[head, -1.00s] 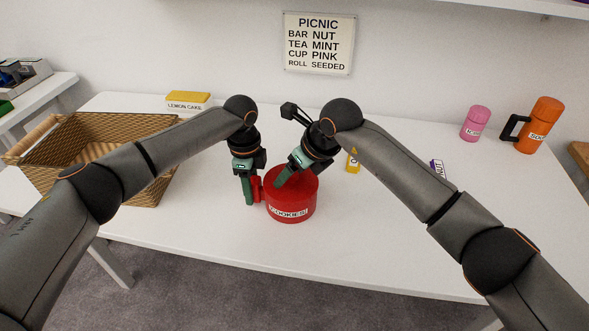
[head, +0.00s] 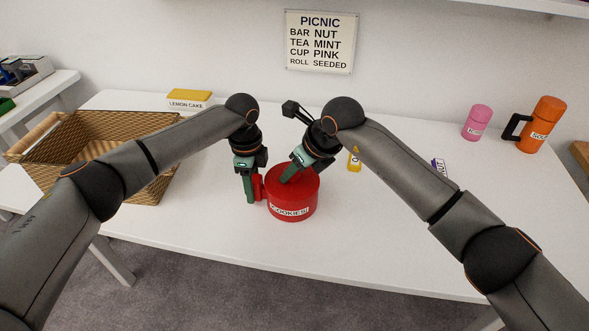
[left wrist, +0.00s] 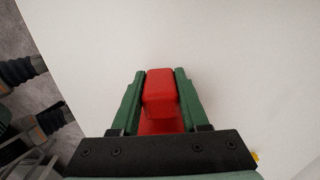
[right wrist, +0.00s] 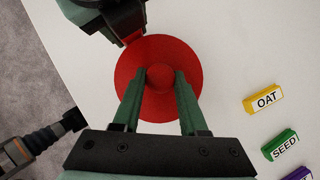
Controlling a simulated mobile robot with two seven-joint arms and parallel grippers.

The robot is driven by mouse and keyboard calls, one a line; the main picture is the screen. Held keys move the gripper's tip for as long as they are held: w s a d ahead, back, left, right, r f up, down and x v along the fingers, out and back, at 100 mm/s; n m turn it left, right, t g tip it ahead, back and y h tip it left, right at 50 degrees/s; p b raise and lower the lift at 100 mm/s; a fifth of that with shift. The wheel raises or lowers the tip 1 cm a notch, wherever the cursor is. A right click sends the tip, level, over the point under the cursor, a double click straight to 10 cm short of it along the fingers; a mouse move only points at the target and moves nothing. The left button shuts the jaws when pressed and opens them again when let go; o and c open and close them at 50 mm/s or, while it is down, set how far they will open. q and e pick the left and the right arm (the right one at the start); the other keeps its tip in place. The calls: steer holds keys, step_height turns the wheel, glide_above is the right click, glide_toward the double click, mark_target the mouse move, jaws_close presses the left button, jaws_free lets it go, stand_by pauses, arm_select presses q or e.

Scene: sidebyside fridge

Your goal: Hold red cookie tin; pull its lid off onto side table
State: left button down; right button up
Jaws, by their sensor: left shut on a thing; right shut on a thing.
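The red cookie tin (head: 291,207), labelled COOKIES, stands upright on the white table, with its round red lid (right wrist: 130,75) on top. My left gripper (head: 254,193) is shut on the tin's red side handle (left wrist: 161,92), seen between its fingers in the left wrist view. My right gripper (right wrist: 160,80) is above the lid, shut on the round red knob (right wrist: 160,76) at its centre. In the head view the right gripper (head: 289,177) hides the knob. The lid appears seated on the tin; no gap shows.
A wicker basket (head: 100,122) stands at the left and a lemon cake box (head: 190,98) behind it. A pink cup (head: 477,122) and an orange soup flask (head: 541,125) stand back right. Small bars (right wrist: 265,101) lie right of the tin. The table's front is clear.

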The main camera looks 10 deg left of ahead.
jaws_close()
steer(key=shift+r, duration=0.15)
steer(key=shift+r, duration=1.35)
steer(key=shift+r, duration=0.1)
